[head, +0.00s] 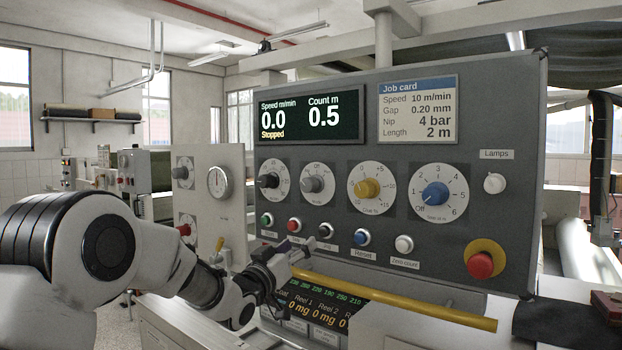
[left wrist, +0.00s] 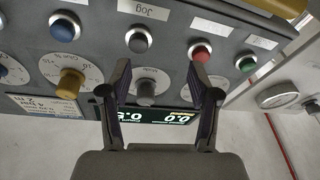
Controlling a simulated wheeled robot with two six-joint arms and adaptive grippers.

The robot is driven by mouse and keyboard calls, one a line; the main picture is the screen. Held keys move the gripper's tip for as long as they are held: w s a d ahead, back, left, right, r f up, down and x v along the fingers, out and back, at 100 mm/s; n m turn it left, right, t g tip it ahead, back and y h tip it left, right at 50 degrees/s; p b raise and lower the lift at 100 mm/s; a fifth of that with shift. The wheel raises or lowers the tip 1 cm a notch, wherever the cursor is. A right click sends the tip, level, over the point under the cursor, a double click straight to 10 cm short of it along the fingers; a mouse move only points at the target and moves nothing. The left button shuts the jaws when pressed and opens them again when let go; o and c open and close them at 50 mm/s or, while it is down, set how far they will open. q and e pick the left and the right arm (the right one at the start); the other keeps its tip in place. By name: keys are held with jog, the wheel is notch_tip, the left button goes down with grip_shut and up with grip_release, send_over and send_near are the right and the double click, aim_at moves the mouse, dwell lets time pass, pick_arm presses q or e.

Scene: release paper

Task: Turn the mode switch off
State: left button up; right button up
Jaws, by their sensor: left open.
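The mode switch (head: 312,184) is a grey knob on a round white dial, second from the left in the panel's row of dials. In the left wrist view, which shows the panel upside down, the knob (left wrist: 146,91) appears between my fingers. Where its pointer stands is too small to tell. My left gripper (head: 277,258) is in front of the panel, below the push buttons and apart from the knob. Its two fingers (left wrist: 160,76) are open and nothing is between them. My right gripper is not in view.
A yellow bar (head: 395,298) runs across below the panel, close to my left gripper. Green, red, black, blue and white buttons sit under the dials, with a red stop button (head: 479,265) at right. The display (head: 310,118) reads Stopped.

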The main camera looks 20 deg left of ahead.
pick_arm(q)
jog(key=t+h+p, duration=0.1)
jog(key=t, duration=0.1)
send_near(305, 187)
jog(key=w+r, duration=0.3)
jog(key=shift+m, duration=0.3)
jog(key=p+x, duration=0.1)
jog(key=x, duration=0.1)
jog(key=p+x, duration=0.1)
jog(key=x, duration=0.2)
jog(key=d+f+p+x, duration=0.1)
jog(key=p+x, duration=0.1)
jog(key=shift+w+d, duration=0.15)
jog(key=shift+w, duration=0.25)
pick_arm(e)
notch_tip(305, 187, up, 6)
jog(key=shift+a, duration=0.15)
pick_arm(q)
jog(key=shift+a, duration=0.2)
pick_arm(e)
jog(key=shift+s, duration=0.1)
pick_arm(q)
jog(key=shift+d+f, duration=0.1)
jog(key=c, duration=1.2)
